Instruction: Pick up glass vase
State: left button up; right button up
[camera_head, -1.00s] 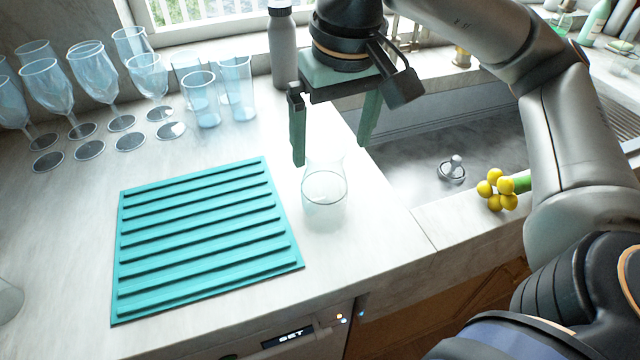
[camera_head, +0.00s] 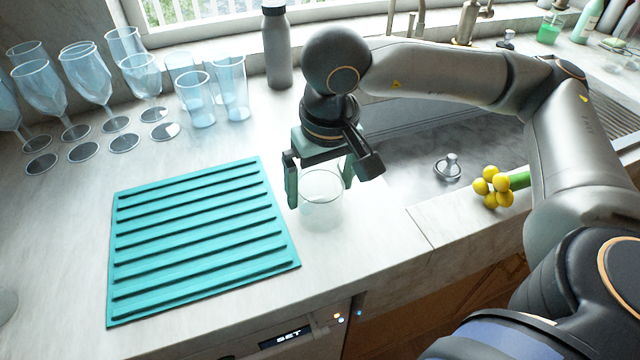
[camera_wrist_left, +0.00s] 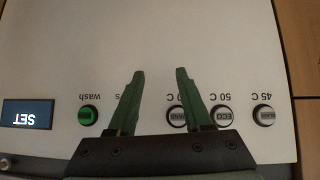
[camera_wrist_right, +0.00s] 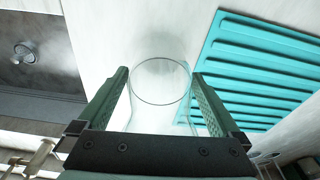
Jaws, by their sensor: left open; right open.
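The clear glass vase (camera_head: 321,203) stands upright on the counter between the teal mat and the sink. My right gripper (camera_head: 320,196) is open, with one finger on each side of the vase. In the right wrist view the vase's round rim (camera_wrist_right: 160,82) shows between the two spread fingers (camera_wrist_right: 160,74). I cannot tell whether either finger touches the glass. My left gripper (camera_wrist_left: 159,72) is open and empty in front of a white appliance panel in the left wrist view. It does not show in the head view.
The ribbed teal mat (camera_head: 200,240) lies left of the vase. Several stemmed glasses (camera_head: 88,78) and tumblers (camera_head: 196,100) stand at the back left, near a grey bottle (camera_head: 277,50). The sink (camera_head: 415,160) is right of the vase, with a yellow-balled object (camera_head: 493,187) on its front edge.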

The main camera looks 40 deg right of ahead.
jog(key=shift+r, duration=0.1)
jog(key=c, duration=1.5)
jog(key=shift+c, duration=0.2)
jog(key=shift+w+r, duration=0.1)
jog(key=shift+r, duration=0.5)
pick_arm(q)
jog(key=shift+s+a+r+p, duration=0.5)
jog(key=shift+a+p, duration=0.25)
jog(key=shift+p, duration=0.35)
pick_arm(e)
jog(key=s+d+r, duration=0.7)
jog(key=s+r, duration=0.4)
jog(key=s, duration=0.1)
jog(key=shift+d+r, duration=0.15)
jog(key=shift+r, duration=0.2)
